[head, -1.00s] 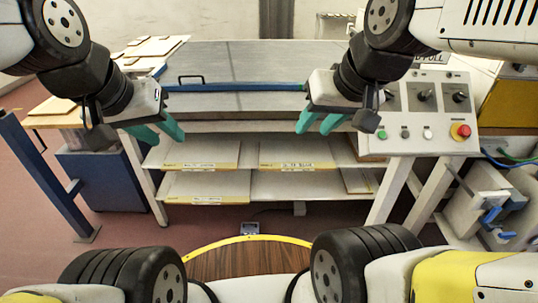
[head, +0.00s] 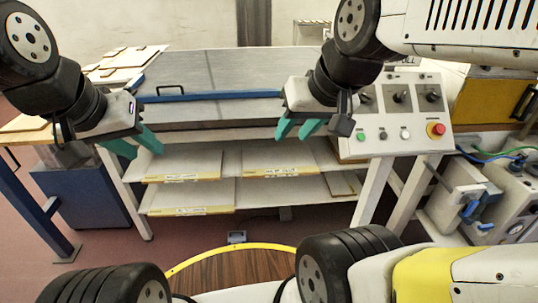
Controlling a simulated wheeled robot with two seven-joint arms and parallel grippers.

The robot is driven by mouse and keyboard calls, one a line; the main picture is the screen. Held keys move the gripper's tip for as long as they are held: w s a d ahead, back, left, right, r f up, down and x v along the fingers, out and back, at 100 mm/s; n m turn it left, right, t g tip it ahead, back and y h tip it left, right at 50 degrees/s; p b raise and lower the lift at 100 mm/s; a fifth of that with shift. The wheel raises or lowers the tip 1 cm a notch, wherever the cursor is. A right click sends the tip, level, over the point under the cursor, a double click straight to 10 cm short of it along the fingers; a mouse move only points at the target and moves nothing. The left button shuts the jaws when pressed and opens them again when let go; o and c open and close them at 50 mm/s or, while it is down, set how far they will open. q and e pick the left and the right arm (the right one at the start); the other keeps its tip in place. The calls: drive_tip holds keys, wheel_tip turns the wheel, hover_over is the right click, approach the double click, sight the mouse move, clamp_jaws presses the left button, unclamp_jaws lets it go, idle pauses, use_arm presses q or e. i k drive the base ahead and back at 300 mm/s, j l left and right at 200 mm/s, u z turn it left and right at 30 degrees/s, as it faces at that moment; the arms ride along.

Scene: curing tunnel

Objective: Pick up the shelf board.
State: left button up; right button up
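Several pale boards with yellow front edges and labels lie on the two shelf levels under the bench. On the upper level are a left board (head: 195,163) and a right board (head: 280,155). On the lower level are a left board (head: 195,198) and a small one at the right (head: 342,184). I cannot tell which is the task's shelf board. My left gripper (head: 135,147) is open and empty by the bench's front left corner. My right gripper (head: 298,129) is open and empty before the bench's front edge. Both appear above the upper boards and apart from them.
The grey bench top (head: 225,70) has a blue bar (head: 215,96) with a black handle. A control panel (head: 405,115) with a red button stands at the right. A blue cabinet (head: 80,190) is at the left. More boards (head: 125,57) lie at the back left.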

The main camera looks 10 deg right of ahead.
sight(296, 160)
drive_tip(key=z, duration=0.65)
drive_tip(key=i+j+z, duration=0.1)
drive_tip(key=j+z, duration=1.2)
drive_tip(key=j, duration=0.85)
drive_tip(key=j+z, duration=0.1)
drive_tip(key=j, duration=0.85)
drive_tip(key=i+j, duration=0.15)
